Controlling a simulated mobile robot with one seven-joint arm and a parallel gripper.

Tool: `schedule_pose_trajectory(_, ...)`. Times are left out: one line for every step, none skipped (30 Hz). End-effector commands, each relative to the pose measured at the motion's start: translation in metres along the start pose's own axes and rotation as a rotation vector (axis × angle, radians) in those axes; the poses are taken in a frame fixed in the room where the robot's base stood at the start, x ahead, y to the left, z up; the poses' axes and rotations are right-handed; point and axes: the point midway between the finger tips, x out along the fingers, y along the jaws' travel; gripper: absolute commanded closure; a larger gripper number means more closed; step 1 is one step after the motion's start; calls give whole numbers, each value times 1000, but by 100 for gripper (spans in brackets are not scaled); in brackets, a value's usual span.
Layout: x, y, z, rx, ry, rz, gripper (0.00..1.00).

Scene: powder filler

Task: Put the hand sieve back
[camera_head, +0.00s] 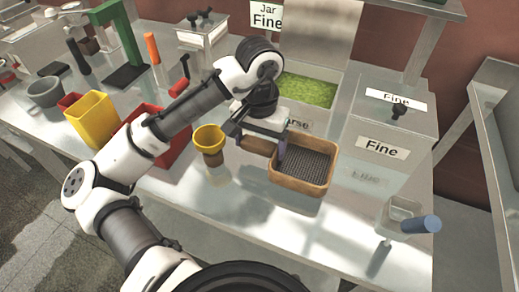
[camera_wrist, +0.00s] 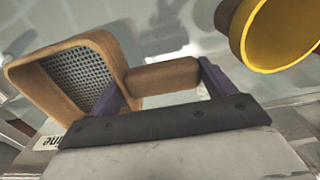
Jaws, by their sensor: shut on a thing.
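The hand sieve (camera_head: 303,168) has a tan wooden frame, a dark mesh and a short wooden handle. My gripper (camera_head: 264,143) is shut on the handle, which lies between its purple fingers. In the wrist view the sieve (camera_wrist: 88,72) extends to the left of my gripper (camera_wrist: 160,82), and the handle spans between the fingers. The sieve is over the front middle of the glossy table, mesh roughly level; I cannot tell whether it touches the surface. My gripper partly hides the "Coarse" label behind it.
A yellow cup with a brown lower part (camera_head: 209,140) stands close left of the sieve handle. A red bin (camera_head: 172,150) and yellow bin (camera_head: 93,118) are farther left. A green-filled tray (camera_head: 308,90) and "Fine" box (camera_head: 385,140) stand behind. A blue-handled scoop (camera_head: 420,224) lies right.

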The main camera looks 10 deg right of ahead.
Motion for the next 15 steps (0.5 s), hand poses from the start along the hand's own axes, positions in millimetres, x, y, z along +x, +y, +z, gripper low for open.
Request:
schedule_pose_trajectory(8,0,0,-1,-2,4,47)
schedule_pose_trajectory(13,0,0,-2,-2,4,47)
schedule_pose_trajectory(19,0,0,-3,-2,3,47)
schedule_pose_trajectory(22,0,0,-3,-2,4,47)
schedule_pose_trajectory(26,0,0,-2,-2,3,47)
schedule_pose_trajectory(29,0,0,-2,-1,2,47)
schedule_pose_trajectory(30,0,0,-1,-1,1,47)
schedule_pose_trajectory(31,0,0,-1,0,1,47)
schedule_pose_trajectory(31,0,0,0,0,1,47)
schedule_pose_trajectory(31,0,0,0,0,1,47)
schedule_pose_trajectory(31,0,0,0,0,1,47)
schedule_pose_trajectory(31,0,0,0,0,1,47)
schedule_pose_trajectory(31,0,0,0,0,1,47)
schedule_pose_trajectory(31,0,0,0,0,1,47)
schedule_pose_trajectory(31,0,0,-1,0,1,47)
